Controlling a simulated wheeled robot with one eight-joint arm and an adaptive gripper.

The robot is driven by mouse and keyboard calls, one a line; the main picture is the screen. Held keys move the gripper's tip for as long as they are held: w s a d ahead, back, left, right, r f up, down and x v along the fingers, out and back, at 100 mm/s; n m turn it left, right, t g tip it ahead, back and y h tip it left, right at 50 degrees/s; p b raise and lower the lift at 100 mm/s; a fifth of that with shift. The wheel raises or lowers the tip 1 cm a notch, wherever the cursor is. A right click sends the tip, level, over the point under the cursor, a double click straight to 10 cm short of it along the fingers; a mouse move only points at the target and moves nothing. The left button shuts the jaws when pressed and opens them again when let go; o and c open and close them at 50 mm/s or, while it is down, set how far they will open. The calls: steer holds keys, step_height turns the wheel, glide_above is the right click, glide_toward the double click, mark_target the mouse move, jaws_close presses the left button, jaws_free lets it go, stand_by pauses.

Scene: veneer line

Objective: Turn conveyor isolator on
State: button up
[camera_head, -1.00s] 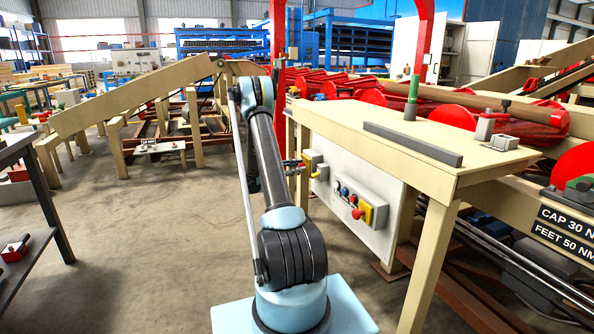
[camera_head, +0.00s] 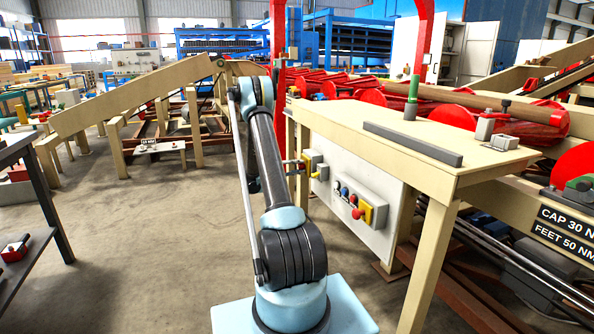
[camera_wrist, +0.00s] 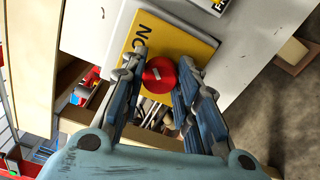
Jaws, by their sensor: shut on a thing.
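The conveyor isolator has a red round knob (camera_wrist: 159,75) with a pale mark on its face. It sits on a yellow plate (camera_wrist: 185,42), where the letters ON can be read beside it. In the wrist view, my gripper (camera_wrist: 163,60) has its two blue-grey fingers on either side of the knob, shut on it. In the head view, my gripper (camera_head: 298,163) is small and partly hidden by my arm, at the left end of the white panel (camera_head: 340,222). The isolator box (camera_head: 316,160) is there too, but its knob is hard to make out.
A second grey box (camera_head: 358,197) with blue and red buttons and a red knob on yellow is on the same panel, to the right. The beige bench top (camera_head: 400,140) overhangs the panel. A dark shelf (camera_head: 35,180) stands at left. Concrete floor between is clear.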

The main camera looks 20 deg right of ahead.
steer(key=shift+s+f+m, duration=0.1)
steer(key=shift+s+m, duration=0.05)
steer(key=shift+m, duration=0.15)
steer(key=o, duration=1.1)
steer(key=a, duration=1.2)
steer(key=shift+s, duration=0.1)
